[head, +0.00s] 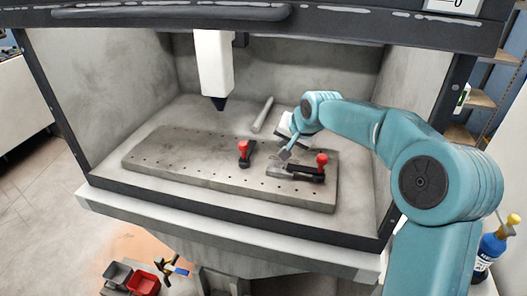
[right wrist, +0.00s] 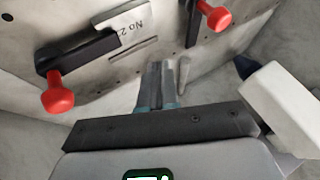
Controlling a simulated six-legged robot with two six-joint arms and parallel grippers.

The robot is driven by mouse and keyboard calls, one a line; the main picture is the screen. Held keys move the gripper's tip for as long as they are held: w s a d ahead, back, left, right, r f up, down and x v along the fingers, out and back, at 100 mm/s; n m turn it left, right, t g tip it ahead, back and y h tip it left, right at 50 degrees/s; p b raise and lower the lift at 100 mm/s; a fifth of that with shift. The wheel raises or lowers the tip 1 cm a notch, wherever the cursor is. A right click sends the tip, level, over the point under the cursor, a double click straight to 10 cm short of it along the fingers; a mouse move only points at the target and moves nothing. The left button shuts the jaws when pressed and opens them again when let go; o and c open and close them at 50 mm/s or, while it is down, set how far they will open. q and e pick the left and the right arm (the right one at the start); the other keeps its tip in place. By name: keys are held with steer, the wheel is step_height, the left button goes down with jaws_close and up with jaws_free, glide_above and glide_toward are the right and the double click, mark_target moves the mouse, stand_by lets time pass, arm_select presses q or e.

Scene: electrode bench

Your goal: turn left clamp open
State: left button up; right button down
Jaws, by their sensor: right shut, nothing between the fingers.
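The left clamp (head: 245,158) stands near the middle of the plate, with an upright red knob (head: 243,146) and a dark body. My right gripper (head: 286,153) is shut and empty, above the plate's back edge between the clamps, touching neither. My left gripper is not in view.
The grey perforated plate (head: 180,161) fills the cabinet floor's front. A white head with dark tip (head: 213,62) hangs above it. A pale rod (head: 263,114) lies behind. A metal piece marked "No 2" (right wrist: 124,24) lies at the right clamp. Walls close the sides and back.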

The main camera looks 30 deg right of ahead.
steer(key=p+x, duration=0.2)
steer(key=x, duration=0.7)
steer(key=shift+w, duration=0.1)
steer(key=w, duration=0.1)
steer(key=w+a+p, duration=0.1)
steer(key=w, duration=0.1)
steer(key=shift+a+p, duration=0.2)
steer(key=shift+p, duration=0.1)
steer(key=shift+w+a, duration=0.2)
steer(key=shift+a, duration=0.15)
steer(key=shift+d, duration=0.1)
steer(key=shift+d+f, duration=0.1)
